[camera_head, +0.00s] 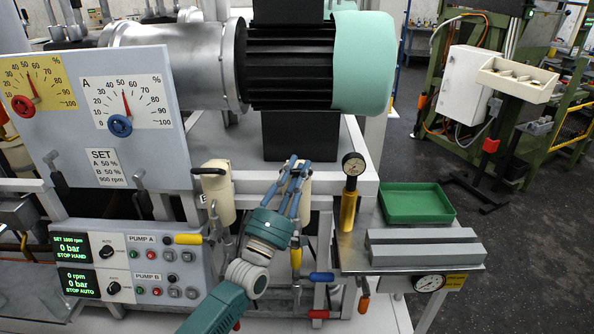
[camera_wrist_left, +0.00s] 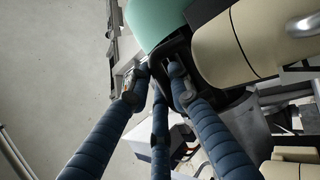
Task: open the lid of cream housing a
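Two cream housings stand side by side under the motor in the head view. The left one (camera_head: 216,193) has a black handle (camera_head: 209,171) on top; a small label beside it is too partial to read. The right one (camera_head: 305,207) is largely hidden behind my left gripper (camera_head: 295,165). I cannot tell which is housing a. In the left wrist view my left gripper (camera_wrist_left: 157,88) has its blue fingers spread around a black handle-like part (camera_wrist_left: 177,50), next to a cream cylinder (camera_wrist_left: 235,42). Whether they press on it is unclear. My right gripper is out of view.
A gauge on a yellow stem (camera_head: 349,205) stands close right of the gripper. A green tray (camera_head: 416,203) and grey bars (camera_head: 425,247) lie on the side shelf. The motor (camera_head: 290,65) overhangs behind. A pump panel (camera_head: 130,265) is at left.

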